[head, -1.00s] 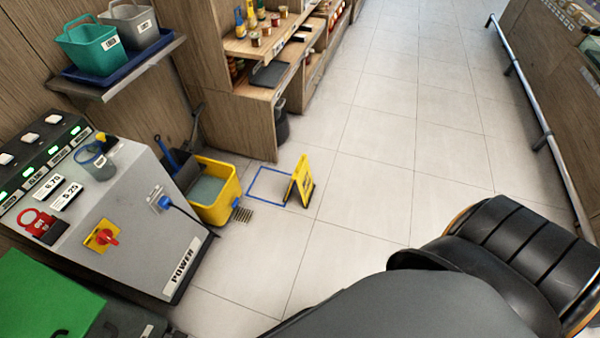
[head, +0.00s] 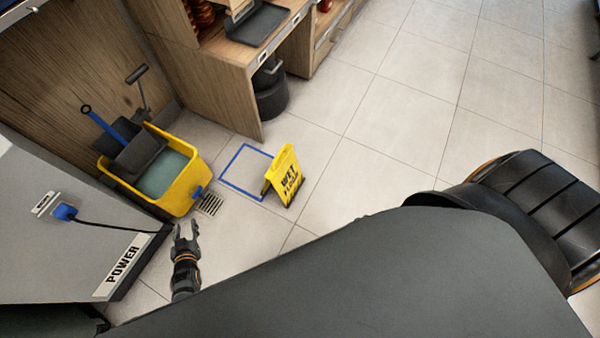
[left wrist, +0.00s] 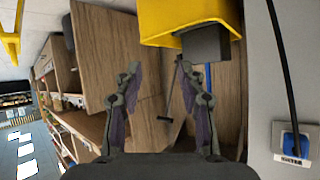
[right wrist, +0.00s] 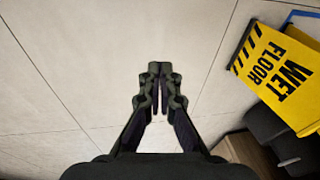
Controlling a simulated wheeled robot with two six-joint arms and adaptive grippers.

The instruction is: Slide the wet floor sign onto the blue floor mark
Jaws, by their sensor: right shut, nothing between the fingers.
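The yellow wet floor sign (head: 286,174) stands upright as a folded A-frame at the right edge of the blue floor mark (head: 231,188), a square outline. The sign's left side overlaps the mark's edge and most of the square is bare. In the right wrist view the sign (right wrist: 285,75) is at the right, with a bit of blue line (right wrist: 300,14) behind it. My right gripper (right wrist: 160,68) is shut and empty over the floor, apart from the sign; it is hidden in the head view. My left gripper (head: 185,230) is open and empty, low beside the grey machine; its spread fingers show in the left wrist view (left wrist: 160,75).
A yellow mop bucket (head: 192,184) and a floor drain (head: 209,204) lie left of the mark. A wooden counter (head: 225,85) and black bin (head: 270,90) stand behind it. The grey power machine (head: 60,235) is at left. Tiled floor is clear right of the sign.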

